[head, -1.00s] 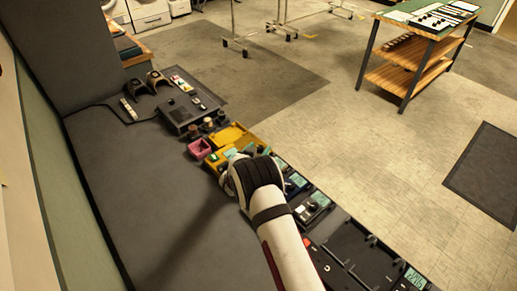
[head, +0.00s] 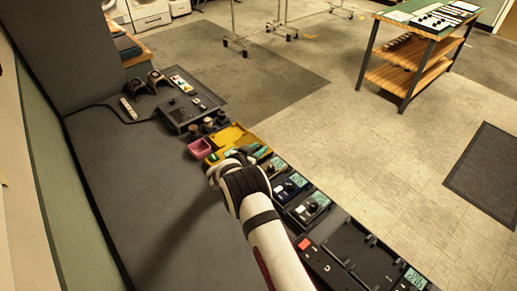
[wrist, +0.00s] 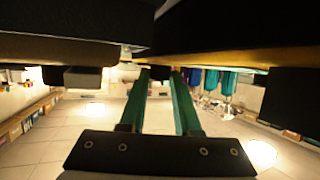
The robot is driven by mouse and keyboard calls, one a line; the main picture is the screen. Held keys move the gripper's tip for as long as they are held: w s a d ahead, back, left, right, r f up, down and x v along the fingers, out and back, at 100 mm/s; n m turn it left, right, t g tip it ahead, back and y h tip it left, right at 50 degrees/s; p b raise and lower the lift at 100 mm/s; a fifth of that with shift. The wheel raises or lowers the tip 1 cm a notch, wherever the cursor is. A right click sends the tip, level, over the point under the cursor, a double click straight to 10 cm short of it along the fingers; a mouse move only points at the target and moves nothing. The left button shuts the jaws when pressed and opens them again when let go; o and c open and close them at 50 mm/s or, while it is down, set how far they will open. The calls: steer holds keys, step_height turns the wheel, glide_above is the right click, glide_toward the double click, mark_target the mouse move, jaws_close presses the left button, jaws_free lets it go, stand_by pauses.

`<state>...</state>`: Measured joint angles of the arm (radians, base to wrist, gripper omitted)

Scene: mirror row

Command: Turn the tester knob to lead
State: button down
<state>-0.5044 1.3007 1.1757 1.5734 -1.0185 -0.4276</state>
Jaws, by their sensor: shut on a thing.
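My gripper (wrist: 161,74) has two green fingers. In the wrist view they are shut on a small dark thing (wrist: 160,72) that looks like a knob, beside a yellow-edged body (wrist: 225,57). In the head view my gripper is low at the row of devices, by the yellow case (head: 229,136). My wrist hides most of the contact there. The knob's pointer and any lead marking cannot be made out.
A pink box (head: 200,149) stands just left of the yellow case. Dark devices with knobs and screens, one (head: 290,187) close to my wrist, line the edge to the right. A dark unit (head: 190,112) stands behind. The grey bench (head: 130,190) is clear at left.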

steer(key=shift+m+h, duration=0.4)
steer(key=c, duration=0.6)
jaws_free()
steer(key=v, duration=1.5)
steer(key=shift+s+a+r, duration=0.15)
steer(key=shift+s+r, duration=0.05)
steer(key=shift+r, duration=0.25)
steer(key=shift+w, duration=0.1)
